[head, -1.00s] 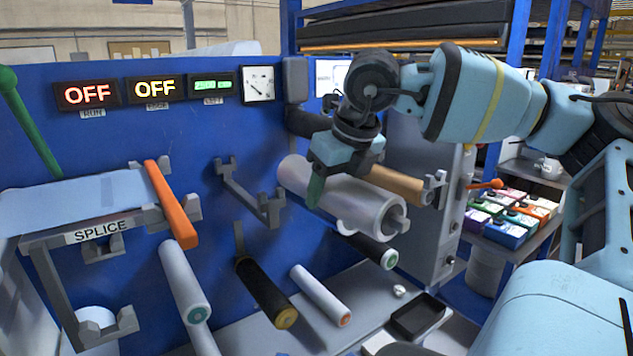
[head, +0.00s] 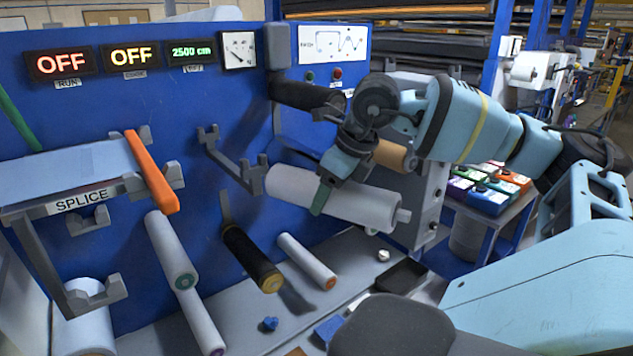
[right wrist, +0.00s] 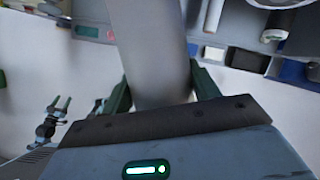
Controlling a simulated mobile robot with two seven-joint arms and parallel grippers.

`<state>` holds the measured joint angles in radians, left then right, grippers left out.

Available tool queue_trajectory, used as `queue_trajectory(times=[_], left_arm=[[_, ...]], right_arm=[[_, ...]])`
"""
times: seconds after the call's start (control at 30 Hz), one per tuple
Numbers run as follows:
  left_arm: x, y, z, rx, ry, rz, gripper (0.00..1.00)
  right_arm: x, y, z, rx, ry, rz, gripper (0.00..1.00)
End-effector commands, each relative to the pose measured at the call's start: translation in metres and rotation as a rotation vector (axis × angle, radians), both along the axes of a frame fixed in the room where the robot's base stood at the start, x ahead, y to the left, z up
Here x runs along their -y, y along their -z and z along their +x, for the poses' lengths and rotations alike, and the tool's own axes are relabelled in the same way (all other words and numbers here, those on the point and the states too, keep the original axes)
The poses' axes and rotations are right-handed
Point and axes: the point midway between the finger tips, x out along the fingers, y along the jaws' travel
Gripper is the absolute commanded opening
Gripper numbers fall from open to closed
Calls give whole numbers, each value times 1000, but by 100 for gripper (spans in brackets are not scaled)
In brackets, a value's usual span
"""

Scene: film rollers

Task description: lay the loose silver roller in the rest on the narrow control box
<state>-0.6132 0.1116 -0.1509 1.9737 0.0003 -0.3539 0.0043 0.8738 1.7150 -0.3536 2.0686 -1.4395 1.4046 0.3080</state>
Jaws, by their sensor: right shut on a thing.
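The silver roller (head: 350,202) is a smooth pale cylinder with a short axle stub at its right end. My right gripper (head: 328,185) is shut on it near the middle, one green finger across its near side. In the right wrist view the roller (right wrist: 155,50) runs between both fingers.
An empty bracket (head: 235,165) is on the blue panel left of the roller. Below are a black roller (head: 250,258), a white one (head: 306,260) and a green-ended one (head: 175,250). A black tray (head: 402,275) lies on the bench. The orange bar (head: 152,172) is at left.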

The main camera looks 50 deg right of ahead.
Motion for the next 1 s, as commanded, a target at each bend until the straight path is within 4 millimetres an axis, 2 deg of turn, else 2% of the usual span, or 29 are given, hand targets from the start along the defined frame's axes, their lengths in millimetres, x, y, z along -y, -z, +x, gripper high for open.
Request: queue_trajectory(times=[0.17,1.0], left_arm=[[0,0,0,0,-1,-1,68],[-3,1,-2,-3,10,9,68]], right_arm=[[-1,11,1,2,-59,-1,19],[-6,29,3,-1,-151,-2,19]])
